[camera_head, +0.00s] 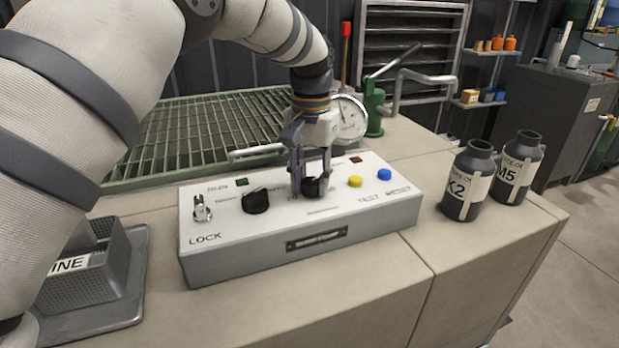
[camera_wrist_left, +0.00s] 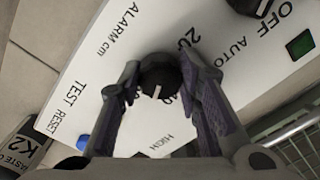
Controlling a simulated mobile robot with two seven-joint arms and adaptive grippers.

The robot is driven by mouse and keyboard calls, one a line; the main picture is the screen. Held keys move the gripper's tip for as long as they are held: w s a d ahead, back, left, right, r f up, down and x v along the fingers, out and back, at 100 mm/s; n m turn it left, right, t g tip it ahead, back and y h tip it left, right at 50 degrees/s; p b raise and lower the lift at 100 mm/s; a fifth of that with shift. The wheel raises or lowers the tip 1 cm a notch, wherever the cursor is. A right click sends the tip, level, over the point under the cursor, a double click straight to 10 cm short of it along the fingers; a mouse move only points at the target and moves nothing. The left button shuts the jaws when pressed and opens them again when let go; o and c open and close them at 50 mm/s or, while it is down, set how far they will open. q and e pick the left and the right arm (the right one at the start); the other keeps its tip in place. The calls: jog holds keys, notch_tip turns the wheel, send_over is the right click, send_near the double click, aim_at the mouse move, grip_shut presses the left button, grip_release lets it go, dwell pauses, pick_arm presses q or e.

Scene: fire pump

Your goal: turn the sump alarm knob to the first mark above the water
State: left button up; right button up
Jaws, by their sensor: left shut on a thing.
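The black alarm knob (camera_head: 316,186) stands on the white control box (camera_head: 330,219). My left gripper (camera_head: 311,188) points down over the box and is shut on this knob. In the left wrist view the alarm knob (camera_wrist_left: 160,78) sits between the fingertips of the left gripper (camera_wrist_left: 160,85). Its white pointer line faces down in that picture, toward the lettering HIGH. "ALARM cm" and a partly covered "20" are printed near it. The fingers hide other scale marks. No water level can be made out. My right gripper is not in view.
A second black knob (camera_head: 255,201) and a LOCK switch (camera_head: 201,208) are on the left of the box. Yellow (camera_head: 355,181) and blue (camera_head: 384,174) buttons are on the right. A round gauge (camera_head: 350,118), green grating (camera_head: 185,130) and bottles K2 (camera_head: 467,183) and M5 (camera_head: 517,167) stand around.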

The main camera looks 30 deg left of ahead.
pick_arm(q)
jog(key=n, duration=0.4)
jog(key=shift+d+n, duration=0.1)
jog(key=shift+n, duration=0.2)
jog(key=n, duration=0.4)
jog(key=shift+n, duration=0.3)
jog(key=n, duration=0.4)
jog(key=shift+w+n, duration=0.15)
jog(key=shift+n, duration=0.15)
jog(key=n, duration=0.4)
jog(key=shift+n, duration=0.4)
jog(key=o, duration=1.1)
jog(key=shift+o, duration=0.2)
